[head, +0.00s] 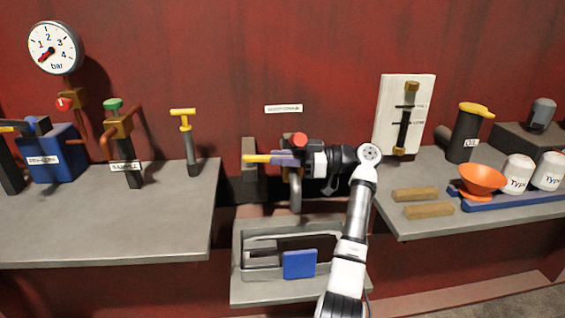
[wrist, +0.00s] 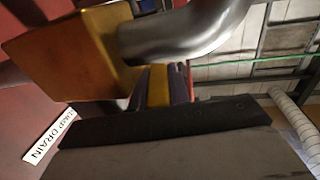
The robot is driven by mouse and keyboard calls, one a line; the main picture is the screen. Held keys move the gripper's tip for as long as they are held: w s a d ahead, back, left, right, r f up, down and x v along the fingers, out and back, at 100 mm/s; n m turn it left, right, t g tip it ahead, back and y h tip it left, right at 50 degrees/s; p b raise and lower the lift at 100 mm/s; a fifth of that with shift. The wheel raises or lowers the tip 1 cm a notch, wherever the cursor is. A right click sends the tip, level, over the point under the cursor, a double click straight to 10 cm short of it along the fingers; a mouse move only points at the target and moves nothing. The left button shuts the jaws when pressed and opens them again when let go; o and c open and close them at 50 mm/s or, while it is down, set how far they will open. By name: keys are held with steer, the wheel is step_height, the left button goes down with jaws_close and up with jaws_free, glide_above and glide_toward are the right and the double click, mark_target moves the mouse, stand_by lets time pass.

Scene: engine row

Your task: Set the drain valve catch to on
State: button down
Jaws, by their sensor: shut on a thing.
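The drain valve is in the middle of the head view, in the gap between the two benches. Its yellow lever (head: 257,158) points left, roughly level. A red knob (head: 299,139) shows above my gripper, and a bent metal pipe (head: 295,192) hangs below. My gripper (head: 284,158) reaches in from the right. Its purple fingers are shut on the yellow lever (wrist: 158,86) in the wrist view. A brass valve body (wrist: 75,52) and the grey pipe (wrist: 180,38) are close by there. I cannot tell the catch apart; my gripper hides part of the valve.
A label (wrist: 48,138) ending in "DRAIN" is on the red wall. A grey tray (head: 300,291) with a blue block (head: 299,264) is below the valve. Left bench (head: 110,225) holds other valves. Right bench holds wooden blocks (head: 415,193), an orange funnel (head: 482,178) and white containers.

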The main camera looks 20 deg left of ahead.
steer(key=shift+w+a+n+g, duration=0.15)
steer(key=shift+n+g, duration=0.15)
steer(key=shift+g, duration=0.1)
steer(key=c, duration=1.3)
jaws_free()
steer(key=shift+a, duration=0.1)
steer(key=shift+d, duration=0.2)
steer(key=shift+t, duration=0.3)
